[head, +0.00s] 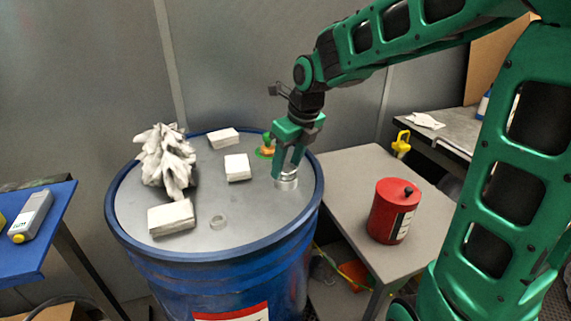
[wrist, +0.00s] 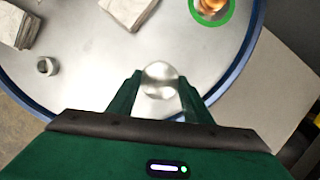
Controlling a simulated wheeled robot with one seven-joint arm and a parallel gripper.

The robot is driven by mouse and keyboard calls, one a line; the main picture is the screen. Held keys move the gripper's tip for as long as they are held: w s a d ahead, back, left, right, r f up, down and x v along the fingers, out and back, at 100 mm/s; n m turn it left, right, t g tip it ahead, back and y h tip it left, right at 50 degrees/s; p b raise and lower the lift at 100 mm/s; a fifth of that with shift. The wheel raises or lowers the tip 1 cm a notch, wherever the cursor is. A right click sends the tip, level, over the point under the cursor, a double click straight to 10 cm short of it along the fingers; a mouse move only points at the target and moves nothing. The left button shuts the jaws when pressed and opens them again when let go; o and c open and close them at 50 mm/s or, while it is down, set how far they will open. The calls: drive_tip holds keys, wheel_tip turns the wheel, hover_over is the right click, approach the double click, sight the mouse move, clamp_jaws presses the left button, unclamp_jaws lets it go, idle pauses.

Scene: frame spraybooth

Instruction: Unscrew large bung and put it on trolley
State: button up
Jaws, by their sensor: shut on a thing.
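The large bung (head: 287,182) is a round silvery metal piece at the right side of the blue drum's grey top (head: 245,212). It also shows in the wrist view (wrist: 159,78). My gripper (head: 287,172) points down over it, and its two green fingers are shut on the bung's sides. I cannot tell whether the bung is still seated in the drum top. A smaller metal ring or bung (head: 218,222) stands on the drum top near its front. The trolley (head: 340,180) is a grey-topped table right of the drum.
Folded white cloths (head: 171,217), a white crumpled heap (head: 166,160) and a green-rimmed item (head: 266,147) lie on the drum. The trolley's left part is clear.

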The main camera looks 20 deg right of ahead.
drive_tip(key=n+y, duration=0.1)
drive_tip(key=n, duration=0.3)
drive_tip(key=shift+d+g, duration=0.15)
drive_tip(key=shift+g, duration=0.25)
drive_tip(key=shift+w+d+n, duration=0.1)
drive_tip(key=shift+w+n, duration=0.05)
drive_tip(key=shift+n, duration=0.75)
drive_tip(key=n+g, duration=0.1)
drive_tip(key=n, duration=0.2)
drive_tip(key=shift+y, duration=0.4)
drive_tip(key=n+g, duration=0.1)
drive_tip(key=n, duration=0.2)
drive_tip(key=shift+w, duration=0.15)
drive_tip(key=shift+n, duration=0.8)
drive_tip(key=shift+g, duration=0.3)
